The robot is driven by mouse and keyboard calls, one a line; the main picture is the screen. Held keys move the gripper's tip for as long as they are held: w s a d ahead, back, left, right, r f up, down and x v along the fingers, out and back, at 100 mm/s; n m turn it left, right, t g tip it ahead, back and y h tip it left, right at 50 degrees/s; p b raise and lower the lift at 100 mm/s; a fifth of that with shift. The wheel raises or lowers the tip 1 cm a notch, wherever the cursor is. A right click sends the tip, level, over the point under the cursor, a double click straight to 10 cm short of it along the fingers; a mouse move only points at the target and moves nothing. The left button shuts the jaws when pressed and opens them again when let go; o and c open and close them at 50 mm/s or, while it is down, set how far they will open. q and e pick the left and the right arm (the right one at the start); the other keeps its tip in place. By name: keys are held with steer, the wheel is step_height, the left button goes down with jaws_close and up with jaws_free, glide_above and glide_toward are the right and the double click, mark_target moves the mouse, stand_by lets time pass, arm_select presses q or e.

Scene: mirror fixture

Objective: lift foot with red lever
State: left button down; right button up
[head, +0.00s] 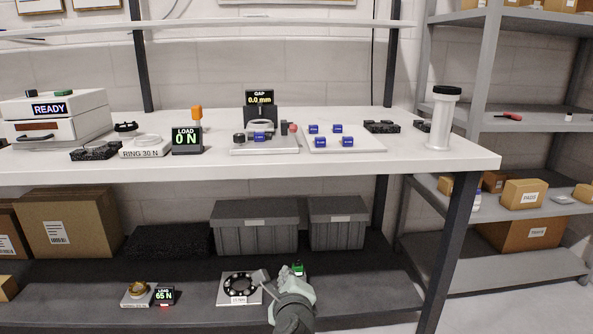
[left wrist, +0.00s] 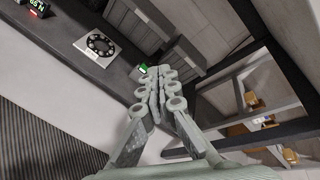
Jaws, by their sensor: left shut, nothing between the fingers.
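The fixture (head: 264,149) stands on the white bench, with a small round part, dark knobs and a blue piece on its plate. A small red knob (head: 292,129), which looks like the red lever, is at its right side. The display (head: 260,98) behind it reads GAP 0.0 mm. I cannot make out the foot at this size. My left gripper (head: 293,274) is shut and empty, low in front of the lower shelf, well below the fixture. In the left wrist view its fingers (left wrist: 154,93) are together. My right gripper is not in view.
A white tray (head: 372,148) with several blue blocks lies right of the fixture. A LOAD 0 N display (head: 187,139) stands left, a white column (head: 440,118) right. The bench's front edge (head: 250,171) is above my gripper. A small green-topped item (head: 298,267) is by the fingers.

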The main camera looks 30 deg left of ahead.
mark_target(297, 147)
arm_select(q)
steer(key=w+d+r+m+t+y, duration=0.1)
steer(key=r+m, duration=0.3)
steer(key=r, duration=0.6)
steer(key=w+d+r+m+t+y, duration=0.2)
steer(key=w+r+m+t, duration=0.2)
steer(key=r, duration=0.6)
steer(key=shift+y, duration=0.3)
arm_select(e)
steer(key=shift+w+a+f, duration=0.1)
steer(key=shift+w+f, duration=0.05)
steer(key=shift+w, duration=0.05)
arm_select(q)
steer(key=shift+a+r, duration=0.1)
steer(key=x, duration=2)
steer(key=shift+f+p, duration=0.25)
steer(key=shift+p, duration=0.15)
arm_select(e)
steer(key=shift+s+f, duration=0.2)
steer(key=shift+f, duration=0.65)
